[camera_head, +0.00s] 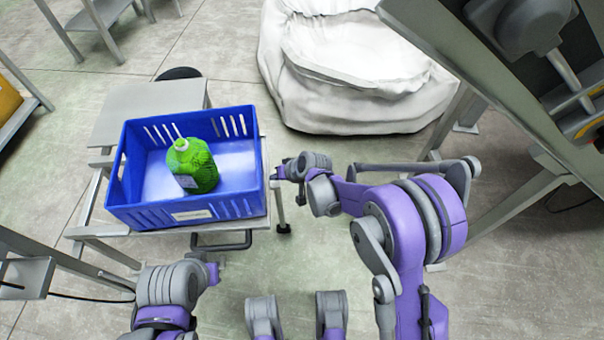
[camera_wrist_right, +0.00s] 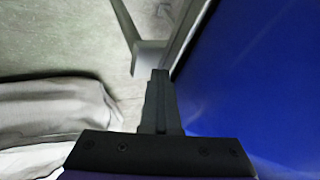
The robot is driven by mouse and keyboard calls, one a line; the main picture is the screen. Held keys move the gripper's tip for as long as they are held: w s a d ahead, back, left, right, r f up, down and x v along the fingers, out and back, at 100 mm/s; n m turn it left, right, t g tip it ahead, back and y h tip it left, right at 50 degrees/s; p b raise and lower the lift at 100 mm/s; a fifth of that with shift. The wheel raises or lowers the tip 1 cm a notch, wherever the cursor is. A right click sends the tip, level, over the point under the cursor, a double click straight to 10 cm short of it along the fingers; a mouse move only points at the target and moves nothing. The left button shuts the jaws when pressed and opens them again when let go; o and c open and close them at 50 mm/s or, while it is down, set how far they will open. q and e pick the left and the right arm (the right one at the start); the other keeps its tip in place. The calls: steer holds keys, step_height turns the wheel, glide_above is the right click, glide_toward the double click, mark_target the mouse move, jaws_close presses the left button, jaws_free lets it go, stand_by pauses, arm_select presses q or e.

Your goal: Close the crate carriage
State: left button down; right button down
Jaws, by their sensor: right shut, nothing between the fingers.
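A blue crate (camera_head: 195,217) sits on a grey metal carriage (camera_head: 150,103) left of centre in the head view. A green bottle (camera_head: 193,167) stands inside the crate. My right gripper (camera_head: 276,173) is at the crate's right side, close to its wall; I cannot tell whether it touches. In the right wrist view its fingers (camera_wrist_right: 160,88) are shut together with nothing between them, and the blue crate wall (camera_wrist_right: 260,80) fills the right side. My left arm comes in at the bottom left, and its gripper (camera_head: 213,272) shows only partly, below the carriage's front handle (camera_head: 222,243).
A large white covered bundle (camera_head: 350,75) lies on the floor at the back. A grey metal machine frame (camera_head: 500,90) stands at the right. Metal stands are at the left edge and upper left. Open concrete floor lies between the carriage and the bundle.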

steer(key=a, duration=2.5)
steer(key=shift+w, duration=0.1)
arm_select(q)
steer(key=shift+r, duration=0.1)
arm_select(e)
steer(key=shift+a+r, duration=0.1)
steer(key=shift+a, duration=0.15)
arm_select(q)
steer(key=shift+d, duration=0.1)
arm_select(e)
steer(key=shift+a, duration=0.1)
